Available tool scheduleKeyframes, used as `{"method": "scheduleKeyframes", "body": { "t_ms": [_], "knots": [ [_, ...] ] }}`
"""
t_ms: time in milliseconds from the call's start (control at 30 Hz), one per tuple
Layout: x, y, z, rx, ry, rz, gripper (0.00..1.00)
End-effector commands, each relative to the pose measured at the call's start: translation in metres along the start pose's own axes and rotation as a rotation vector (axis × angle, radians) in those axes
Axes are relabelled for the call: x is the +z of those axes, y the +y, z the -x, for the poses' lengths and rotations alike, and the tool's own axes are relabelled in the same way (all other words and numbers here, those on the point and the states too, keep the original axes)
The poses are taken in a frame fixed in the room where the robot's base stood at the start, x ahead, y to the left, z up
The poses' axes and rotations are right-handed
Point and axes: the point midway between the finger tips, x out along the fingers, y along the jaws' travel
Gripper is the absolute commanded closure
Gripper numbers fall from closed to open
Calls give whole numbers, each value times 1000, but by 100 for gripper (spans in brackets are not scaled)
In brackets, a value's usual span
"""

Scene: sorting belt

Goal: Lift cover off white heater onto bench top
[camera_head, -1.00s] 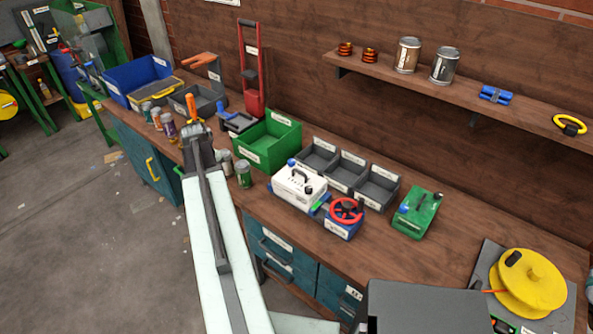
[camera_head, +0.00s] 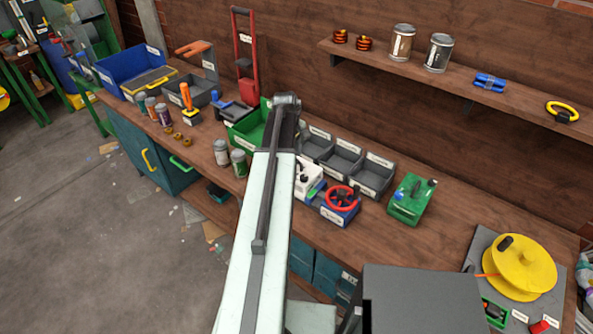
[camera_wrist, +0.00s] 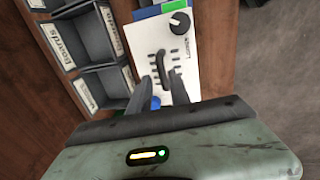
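The white heater (camera_head: 311,171) stands on the wooden bench top (camera_head: 452,232), left of the blue unit with a red wheel. My arm hides its left part in the head view. In the wrist view the white heater cover (camera_wrist: 188,75) shows from above, with slots and a black arched handle (camera_wrist: 162,64). A black knob shows at its far end and a blue knob is partly seen between my fingers. My gripper (camera_wrist: 162,83) is open, its two dark fingers over the cover close to the handle. I cannot tell whether they touch it. The head view hides the fingers.
Grey labelled bins (camera_head: 343,160) stand behind the heater. The blue unit with the red wheel (camera_head: 341,197) is close on its right, then a green unit (camera_head: 411,198). Cans (camera_head: 239,163) stand to the left. Bare bench lies right of the green unit.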

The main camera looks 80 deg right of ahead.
Motion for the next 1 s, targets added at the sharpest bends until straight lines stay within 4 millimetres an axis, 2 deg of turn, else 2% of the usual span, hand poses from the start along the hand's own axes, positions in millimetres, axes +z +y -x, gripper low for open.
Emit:
{"method": "scheduleKeyframes", "body": {
  "t_ms": [200, 300, 533, 600, 633, 1000],
  "knots": [
    [2, -4, -42, 0, 0, -1, 77],
    [2, -4, -51, 0, 0, -1, 77],
    [2, -2, -47, 0, 0, -1, 77],
    [2, -2, -47, 0, 0, -1, 96],
    [2, -2, -47, 0, 0, -1, 100],
    [2, -2, -45, 0, 0, -2, 100]
  ]
}}
